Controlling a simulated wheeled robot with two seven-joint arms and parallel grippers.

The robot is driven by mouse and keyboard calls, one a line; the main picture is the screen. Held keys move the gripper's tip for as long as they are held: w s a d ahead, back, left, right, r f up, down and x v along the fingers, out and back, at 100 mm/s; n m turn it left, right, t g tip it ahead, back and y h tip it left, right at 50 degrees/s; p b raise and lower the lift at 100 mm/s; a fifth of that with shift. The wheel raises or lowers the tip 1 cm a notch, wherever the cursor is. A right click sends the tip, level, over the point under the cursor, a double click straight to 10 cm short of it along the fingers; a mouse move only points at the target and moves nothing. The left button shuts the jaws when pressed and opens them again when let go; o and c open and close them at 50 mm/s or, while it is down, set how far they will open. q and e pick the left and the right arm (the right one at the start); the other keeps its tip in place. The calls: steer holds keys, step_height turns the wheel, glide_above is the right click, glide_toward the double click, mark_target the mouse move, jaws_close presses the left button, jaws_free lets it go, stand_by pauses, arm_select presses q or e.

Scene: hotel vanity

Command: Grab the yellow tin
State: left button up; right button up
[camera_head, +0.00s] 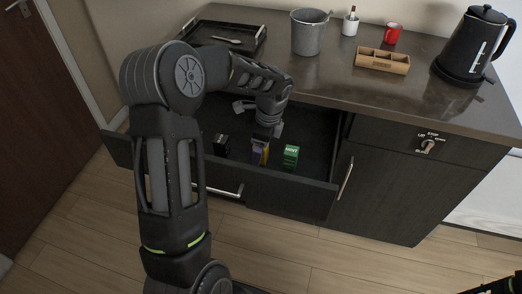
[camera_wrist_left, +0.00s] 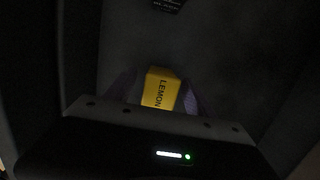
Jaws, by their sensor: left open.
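The yellow tin (camera_head: 265,157) stands in the open drawer, partly hidden by my left gripper in the head view. In the left wrist view the yellow tin (camera_wrist_left: 162,90) shows the word LEMON and sits between the two fingers. My left gripper (camera_head: 262,146) points down into the drawer at the tin's upper part. It is open, with a finger on each side of the tin; whether either touches it cannot be told.
In the drawer (camera_head: 302,190), a green tin (camera_head: 291,157) stands right of the yellow one and a black tin (camera_head: 221,145) left of it. The counter above holds a black tray (camera_head: 212,50), grey bucket (camera_head: 307,36), wooden box (camera_head: 382,62), red mug (camera_head: 393,34) and black kettle (camera_head: 474,45).

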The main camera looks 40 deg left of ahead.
arm_select(q)
steer(key=shift+a+f, duration=0.15)
steer(key=shift+f, duration=0.65)
jaws_close()
stand_by(0.5)
